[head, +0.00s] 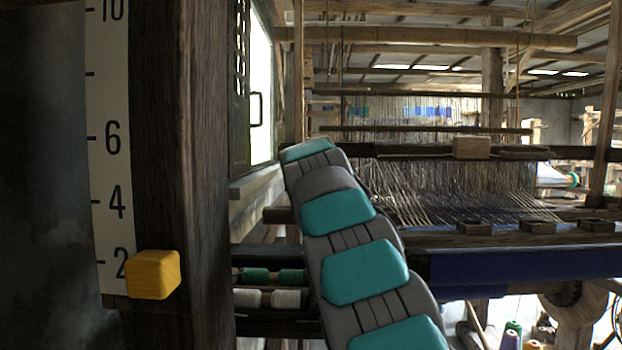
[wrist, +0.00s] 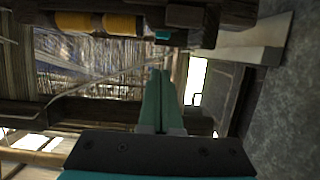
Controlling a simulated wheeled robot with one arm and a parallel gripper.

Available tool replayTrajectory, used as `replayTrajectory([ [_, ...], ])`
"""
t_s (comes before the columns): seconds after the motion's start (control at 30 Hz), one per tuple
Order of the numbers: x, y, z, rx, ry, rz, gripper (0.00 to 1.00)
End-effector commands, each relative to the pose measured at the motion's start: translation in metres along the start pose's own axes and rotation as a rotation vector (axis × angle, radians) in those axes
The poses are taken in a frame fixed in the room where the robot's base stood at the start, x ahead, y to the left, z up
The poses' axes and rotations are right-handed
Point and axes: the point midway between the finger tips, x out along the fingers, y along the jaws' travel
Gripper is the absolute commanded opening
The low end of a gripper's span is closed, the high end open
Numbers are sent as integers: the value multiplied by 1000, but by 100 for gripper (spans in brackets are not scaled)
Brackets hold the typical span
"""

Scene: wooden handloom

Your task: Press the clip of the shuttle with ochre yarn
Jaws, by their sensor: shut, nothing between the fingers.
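In the wrist view, ochre yarn (wrist: 121,24) shows as two wound sections at the top edge, in a dark wooden holder that looks like the shuttle. I cannot make out its clip for certain. My gripper (wrist: 160,72) has two teal fingers, shut together and empty. The fingertips are below and to the right of the ochre yarn in the picture and look apart from it. In the head view my arm hides the gripper, and no ochre yarn is visible.
In the head view, green yarn (head: 254,275) and white yarn (head: 286,299) lie on dark racks left of my arm. A dark post (head: 185,120) carries a numbered scale (head: 110,170) and a yellow block (head: 153,274). The loom's warp threads (head: 450,190) and beams fill the right.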

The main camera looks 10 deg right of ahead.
Motion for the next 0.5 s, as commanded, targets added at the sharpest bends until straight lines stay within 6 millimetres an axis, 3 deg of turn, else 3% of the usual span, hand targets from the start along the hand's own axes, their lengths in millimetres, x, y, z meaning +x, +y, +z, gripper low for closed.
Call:
replayTrajectory([
  [0.5, 7, 0, 28, -1, 1, 0, 0],
])
